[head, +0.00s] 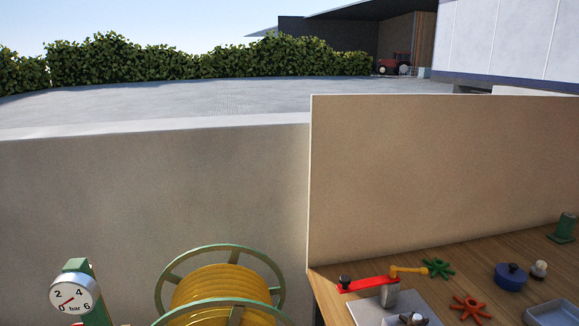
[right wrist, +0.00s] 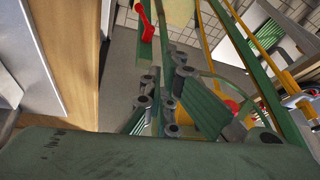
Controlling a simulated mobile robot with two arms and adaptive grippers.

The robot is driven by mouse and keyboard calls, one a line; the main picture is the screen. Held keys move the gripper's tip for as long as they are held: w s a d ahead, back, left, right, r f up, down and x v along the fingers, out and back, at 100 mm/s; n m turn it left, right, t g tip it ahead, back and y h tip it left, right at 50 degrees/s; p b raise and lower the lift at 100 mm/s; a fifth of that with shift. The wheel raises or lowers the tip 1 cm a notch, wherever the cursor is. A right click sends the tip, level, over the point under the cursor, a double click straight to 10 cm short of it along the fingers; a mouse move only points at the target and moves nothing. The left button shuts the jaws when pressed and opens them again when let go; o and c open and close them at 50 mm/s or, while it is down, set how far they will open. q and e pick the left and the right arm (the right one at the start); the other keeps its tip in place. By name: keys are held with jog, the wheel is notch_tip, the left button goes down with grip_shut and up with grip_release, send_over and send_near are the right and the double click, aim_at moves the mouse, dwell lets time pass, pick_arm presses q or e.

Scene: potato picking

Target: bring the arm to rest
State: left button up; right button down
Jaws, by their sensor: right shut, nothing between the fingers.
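Neither of my arms nor grippers shows in the head view. In the right wrist view, my right gripper (right wrist: 167,76) shows as green links with grey round pivots, and it is shut with nothing between its fingers. It is in front of a grey floor. A wide dark green surface fills the bottom of that view and hides what is below it. My left gripper is in neither view.
The head view shows a hose reel (head: 223,287), a pressure gauge (head: 73,293), and a wooden bench (head: 470,258) with a red lever (head: 367,284) and star knobs. A tan panel (head: 430,180) stands behind the bench. Green bars crowd the wrist view's right side.

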jog(key=s+d+f+m+h, duration=0.2)
jog(key=s+d+f, duration=0.3)
jog(key=s, duration=0.5)
jog(key=s+d+f+m+h, duration=0.1)
jog(key=s+d+f, duration=0.2)
jog(key=s+d, duration=0.6)
jog(key=s+a+f+g+b, duration=0.1)
jog(key=s+f, duration=0.1)
jog(key=f, duration=1.2)
jog(key=s+a+f+g+b, duration=0.1)
jog(key=s+f+b, duration=0.1)
jog(key=f, duration=1.3)
jog(key=s+d+f+b, duration=0.1)
jog(key=s+d+f, duration=0.2)
jog(key=s+f, duration=1.2)
jog(key=shift+s+d+f+g, duration=0.15)
jog(key=shift+s+f+g, duration=0.25)
jog(key=shift+f, duration=0.25)
